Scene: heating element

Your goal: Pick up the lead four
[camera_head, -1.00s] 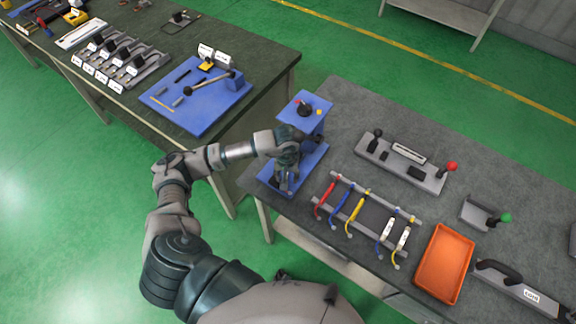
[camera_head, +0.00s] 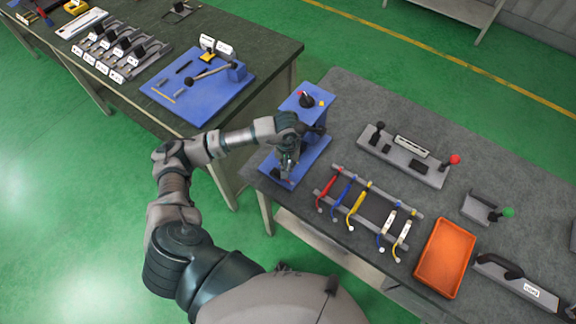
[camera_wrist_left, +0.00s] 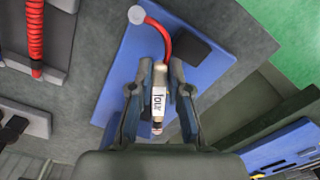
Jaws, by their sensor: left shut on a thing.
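My left gripper (camera_wrist_left: 160,82) is shut on lead four (camera_wrist_left: 158,98), a pale, tubular handle with a white label reading "four". A red cable curves from the handle's far end to a round white tip, over the blue base (camera_wrist_left: 128,80). In the head view my left gripper (camera_head: 287,167) is over the blue base (camera_head: 308,165) of the blue stand (camera_head: 305,104). The lead is too small to make out there. My right gripper is not in view.
A rack (camera_head: 388,188) with several coloured leads lies right of the stand. An orange tray (camera_head: 445,258), a grey switch unit (camera_head: 405,160) and a unit with a green knob (camera_head: 487,208) stand farther right. Another table (camera_head: 130,20) is at the left.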

